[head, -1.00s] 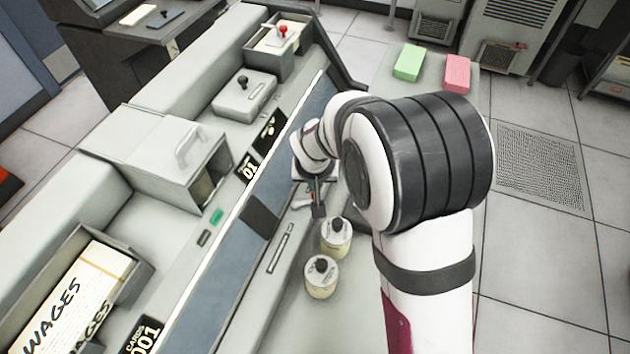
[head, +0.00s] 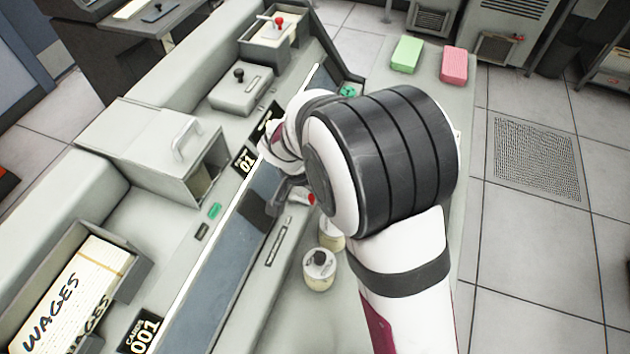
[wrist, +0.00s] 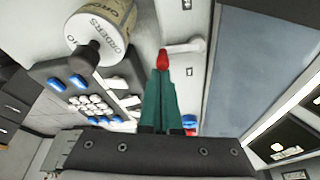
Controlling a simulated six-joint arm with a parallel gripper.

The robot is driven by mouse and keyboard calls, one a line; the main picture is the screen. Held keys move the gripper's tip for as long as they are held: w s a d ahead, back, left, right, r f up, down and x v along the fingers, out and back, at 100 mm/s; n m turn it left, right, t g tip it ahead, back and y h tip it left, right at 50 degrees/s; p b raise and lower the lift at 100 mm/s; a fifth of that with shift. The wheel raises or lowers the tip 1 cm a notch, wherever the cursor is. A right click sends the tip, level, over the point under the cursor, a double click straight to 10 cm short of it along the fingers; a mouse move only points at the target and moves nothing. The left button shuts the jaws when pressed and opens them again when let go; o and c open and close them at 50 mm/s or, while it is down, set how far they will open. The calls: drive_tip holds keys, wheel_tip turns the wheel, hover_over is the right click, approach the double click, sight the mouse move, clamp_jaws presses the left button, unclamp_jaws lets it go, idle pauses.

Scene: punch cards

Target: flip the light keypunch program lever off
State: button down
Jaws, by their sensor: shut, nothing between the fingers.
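A lever with a pale stem and a red tip (wrist: 163,60) stands out from the light grey keypunch panel. In the head view the red tip (head: 311,199) shows just left of my arm. In the wrist view its stem points left from its pivot, between two small marked plates. My gripper (wrist: 160,73) has teal fingers close together with nothing between them. The fingertips sit right at the red tip in the wrist view; I cannot tell if they touch it. In the head view my wrist hides most of the fingers.
Two pale drums with black knobs stand near the lever; one drum (head: 319,270) is clear in the head view. A drum marked ORDERS (wrist: 110,25) and a keyboard (wrist: 90,100) lie left in the wrist view. A card tray marked WAGES (head: 135,268) is at lower left.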

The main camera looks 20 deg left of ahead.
drive_tip(key=shift+s+m+h, duration=0.3)
drive_tip(key=shift+s+m, duration=0.2)
drive_tip(key=shift+m, duration=0.7)
drive_tip(key=shift+w+a, duration=0.1)
drive_tip(key=shift+w+a, duration=0.4)
drive_tip(key=shift+a, duration=0.1)
drive_tip(key=w+d, duration=0.3)
drive_tip(key=a+v, duration=0.1)
drive_tip(key=v, duration=0.9)
drive_tip(key=shift+w, duration=0.35)
